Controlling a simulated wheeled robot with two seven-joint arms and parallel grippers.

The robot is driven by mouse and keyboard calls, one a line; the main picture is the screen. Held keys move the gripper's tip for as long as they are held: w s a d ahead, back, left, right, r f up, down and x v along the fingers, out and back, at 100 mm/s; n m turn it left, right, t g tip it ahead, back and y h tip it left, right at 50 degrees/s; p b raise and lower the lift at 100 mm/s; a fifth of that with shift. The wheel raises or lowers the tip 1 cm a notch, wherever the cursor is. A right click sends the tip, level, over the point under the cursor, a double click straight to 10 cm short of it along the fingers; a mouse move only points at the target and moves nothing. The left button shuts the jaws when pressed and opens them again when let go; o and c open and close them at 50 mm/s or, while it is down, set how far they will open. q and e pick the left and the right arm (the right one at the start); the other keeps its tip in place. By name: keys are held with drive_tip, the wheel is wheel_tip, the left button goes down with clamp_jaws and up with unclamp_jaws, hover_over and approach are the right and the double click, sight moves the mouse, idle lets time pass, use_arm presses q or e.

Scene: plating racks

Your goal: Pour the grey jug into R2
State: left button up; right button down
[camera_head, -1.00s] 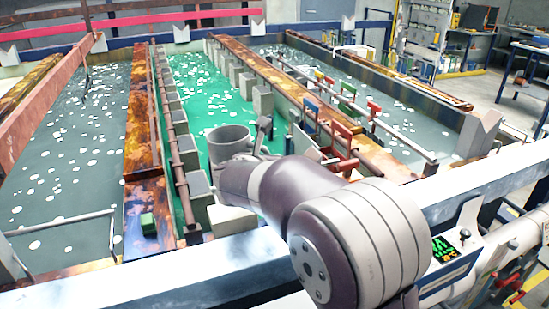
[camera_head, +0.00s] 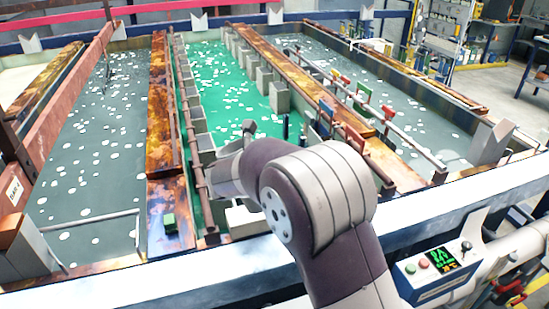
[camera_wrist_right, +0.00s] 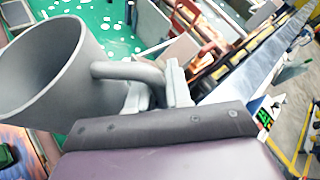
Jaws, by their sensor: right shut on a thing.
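The grey jug (camera_wrist_right: 50,75) is at the left of the right wrist view, with its wide mouth turned toward the upper left and its body tilted. My right gripper (camera_wrist_right: 160,85) is shut on the jug's handle. In the head view the wrist of my right arm reaches over the near end of the green tank (camera_head: 270,122), and I cannot clearly make out the jug there. Grey-liquid tanks lie on the left (camera_head: 90,150) and on the right (camera_head: 335,62). No R2 label is readable, so I cannot tell which tank is R2. My left gripper is not in view.
Rusty walkways (camera_head: 165,120) and pipe rails separate the tanks. Coloured clips (camera_head: 364,94) line the right rail. A small green block (camera_head: 169,222) sits on the near walkway. A white beam (camera_head: 120,285) and a control box (camera_head: 440,265) are in front.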

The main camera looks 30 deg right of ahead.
drive_tip(key=r+n+p, duration=0.1)
drive_tip(key=p, duration=0.2)
drive_tip(key=shift+w+g+h, duration=0.1)
drive_tip(key=shift+g+h, duration=0.2)
idle(0.5)
idle(1.0)
